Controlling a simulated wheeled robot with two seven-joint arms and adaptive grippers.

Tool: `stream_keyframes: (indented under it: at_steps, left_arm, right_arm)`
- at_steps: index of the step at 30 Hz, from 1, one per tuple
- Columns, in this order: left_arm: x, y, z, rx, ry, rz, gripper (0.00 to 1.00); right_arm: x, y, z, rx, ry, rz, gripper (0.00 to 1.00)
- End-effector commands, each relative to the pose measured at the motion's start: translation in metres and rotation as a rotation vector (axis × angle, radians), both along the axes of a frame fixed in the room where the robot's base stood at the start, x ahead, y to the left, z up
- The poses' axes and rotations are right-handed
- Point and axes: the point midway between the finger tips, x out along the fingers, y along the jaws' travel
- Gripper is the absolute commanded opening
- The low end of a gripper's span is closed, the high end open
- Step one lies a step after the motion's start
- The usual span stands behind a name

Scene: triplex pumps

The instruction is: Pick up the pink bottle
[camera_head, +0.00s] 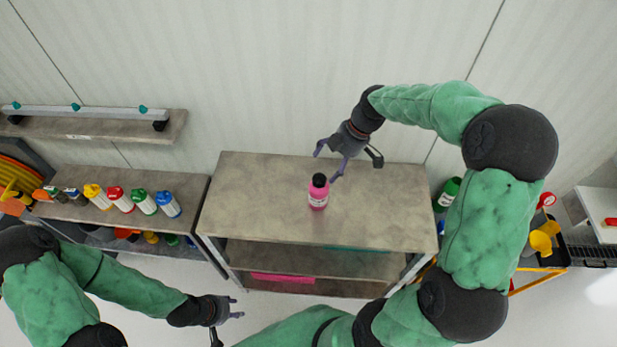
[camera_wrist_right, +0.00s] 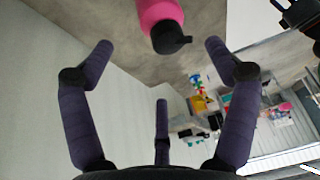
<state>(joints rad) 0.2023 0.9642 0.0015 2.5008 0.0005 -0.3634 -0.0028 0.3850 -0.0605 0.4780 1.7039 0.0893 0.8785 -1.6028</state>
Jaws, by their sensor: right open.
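The pink bottle (camera_head: 318,194) with a black cap stands upright on the grey top of the shelf unit (camera_head: 265,215). In the right wrist view the pink bottle (camera_wrist_right: 158,14) shows at the top, its black cap toward the gripper, beyond the fingertips. My right gripper (camera_head: 328,162) is open and empty, just behind and above the bottle, apart from it as far as I can tell. Its spread purple fingers also show in the right wrist view (camera_wrist_right: 160,75). My left gripper (camera_head: 226,322) is low at the front left, away from the bottle, with its fingers apart and nothing between them.
A shelf at left holds several bottles with coloured caps (camera_head: 145,202). A green bottle (camera_head: 447,193) stands right of the unit. A pink item (camera_head: 283,278) lies on a lower shelf. The top around the pink bottle is clear; the wall is close behind.

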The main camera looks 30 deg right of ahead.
Motion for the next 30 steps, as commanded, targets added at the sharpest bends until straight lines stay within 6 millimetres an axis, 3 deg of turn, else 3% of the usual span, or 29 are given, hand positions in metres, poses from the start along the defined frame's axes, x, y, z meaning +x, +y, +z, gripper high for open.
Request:
stream_keyframes:
  at_steps: [12, 20, 30]
  left_arm:
    - [-0.002, 0.0, -0.011, -0.001, 0.004, -0.001, 0.4]
    - [-0.002, 0.0, -0.014, -0.001, 0.004, -0.001, 0.4]
    - [-0.002, 0.0, -0.027, -0.001, 0.004, -0.001, 0.4]
  right_arm:
    - [0.006, 0.017, -0.045, 0.001, 0.0, 0.008, 0.87]
    - [0.007, 0.021, -0.056, 0.0, -0.002, 0.006, 0.87]
    - [0.009, 0.034, -0.098, 0.0, -0.002, 0.006, 0.87]
